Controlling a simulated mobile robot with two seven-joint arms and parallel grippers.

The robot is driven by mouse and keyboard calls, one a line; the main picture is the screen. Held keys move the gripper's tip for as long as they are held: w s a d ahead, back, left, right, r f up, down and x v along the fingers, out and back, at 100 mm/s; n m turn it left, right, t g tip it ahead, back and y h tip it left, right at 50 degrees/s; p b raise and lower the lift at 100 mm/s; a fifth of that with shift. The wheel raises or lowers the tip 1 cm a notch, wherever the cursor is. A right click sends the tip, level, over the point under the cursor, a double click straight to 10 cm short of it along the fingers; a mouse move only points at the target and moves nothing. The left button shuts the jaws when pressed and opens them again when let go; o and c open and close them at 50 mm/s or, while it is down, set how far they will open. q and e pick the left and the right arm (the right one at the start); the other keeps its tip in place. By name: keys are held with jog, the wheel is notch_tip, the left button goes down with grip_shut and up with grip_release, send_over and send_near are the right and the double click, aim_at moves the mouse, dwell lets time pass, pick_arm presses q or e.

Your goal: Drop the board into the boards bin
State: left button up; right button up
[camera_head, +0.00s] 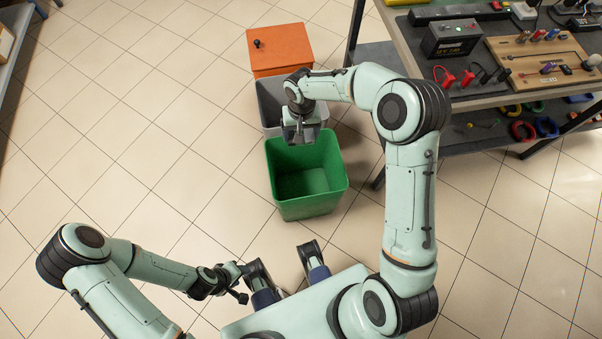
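My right gripper (301,132) points down over the border between the green bin (308,208) and the grey bin (268,118). Its fingers are seen from above, so I cannot tell whether they are open or shut or hold anything. No loose board shows clearly. The green bin is open, and the part of its floor in view looks empty. The grey bin is partly covered by my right arm and gripper. No readable label marks either as the boards bin. My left gripper (238,284) is low, near my base, left of the bins; its fingers are unclear.
An orange box (280,48) with a black knob on top stands behind the grey bin. A workbench (400,35) at the right carries a black box (452,38) and a wooden tool panel (545,62); coils lie on its lower shelf. The tiled floor at left is clear.

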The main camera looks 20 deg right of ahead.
pick_arm(q)
jog(key=w+a+f+t+y+b, duration=0.1)
jog(key=w+a+f+t+b, duration=0.3)
jog(key=w+f+b, duration=0.65)
jog(key=s+a+f+g+b, duration=0.1)
jog(key=s+f+g+b, duration=0.1)
jog(key=s+f, duration=0.3)
jog(key=shift+f+n+g, duration=0.3)
jog(key=shift+f+n, duration=0.1)
pick_arm(e)
jog(key=w+d+f+m, duration=0.1)
jog(key=d+f+m, duration=0.1)
jog(key=f, duration=0.9)
jog(key=w+d+f+m, duration=0.2)
jog(key=d+f+m, duration=0.1)
jog(key=f, duration=0.8)
jog(key=shift+f+m, duration=0.15)
jog(key=shift+m, duration=0.55)
jog(key=shift+d, duration=0.1)
jog(key=o, duration=0.9)
jog(key=shift+c, duration=0.2)
